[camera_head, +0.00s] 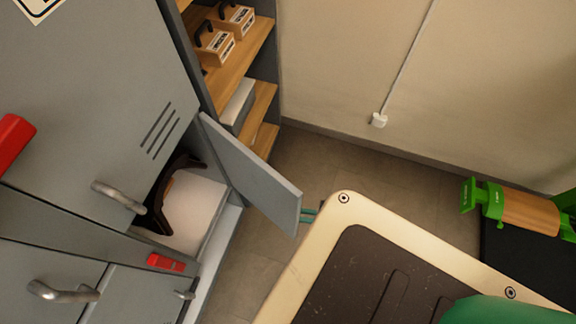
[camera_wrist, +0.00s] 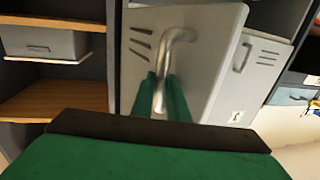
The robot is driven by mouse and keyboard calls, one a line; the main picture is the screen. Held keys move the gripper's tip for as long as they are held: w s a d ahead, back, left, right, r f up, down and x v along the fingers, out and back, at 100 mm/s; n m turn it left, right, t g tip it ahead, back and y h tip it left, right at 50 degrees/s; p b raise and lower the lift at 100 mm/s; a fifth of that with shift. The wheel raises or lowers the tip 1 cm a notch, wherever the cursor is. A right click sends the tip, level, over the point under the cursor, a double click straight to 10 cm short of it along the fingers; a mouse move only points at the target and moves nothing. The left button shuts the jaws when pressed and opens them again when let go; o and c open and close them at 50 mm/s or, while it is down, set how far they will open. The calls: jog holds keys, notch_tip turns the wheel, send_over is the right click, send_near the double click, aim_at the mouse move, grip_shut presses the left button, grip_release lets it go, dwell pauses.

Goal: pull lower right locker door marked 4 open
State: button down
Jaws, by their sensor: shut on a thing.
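The grey lower right locker door (camera_head: 250,175) stands swung well out from its compartment. In the head view only a bit of my gripper (camera_head: 309,214) shows past the door's outer edge; the handle is hidden behind the door.
The open compartment holds a brown, saddle-like object (camera_head: 170,195) on a white surface (camera_head: 195,215). Other locker doors with handles (camera_head: 118,195) are shut. Open wooden shelves (camera_head: 240,75) with boxes stand beside the door. Tiled floor (camera_head: 320,160) is clear between door and wall.

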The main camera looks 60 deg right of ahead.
jog(key=shift+d, duration=0.25)
dwell(0.4)
jog(key=c, duration=1.7)
grip_release()
jog(key=shift+d, duration=0.1)
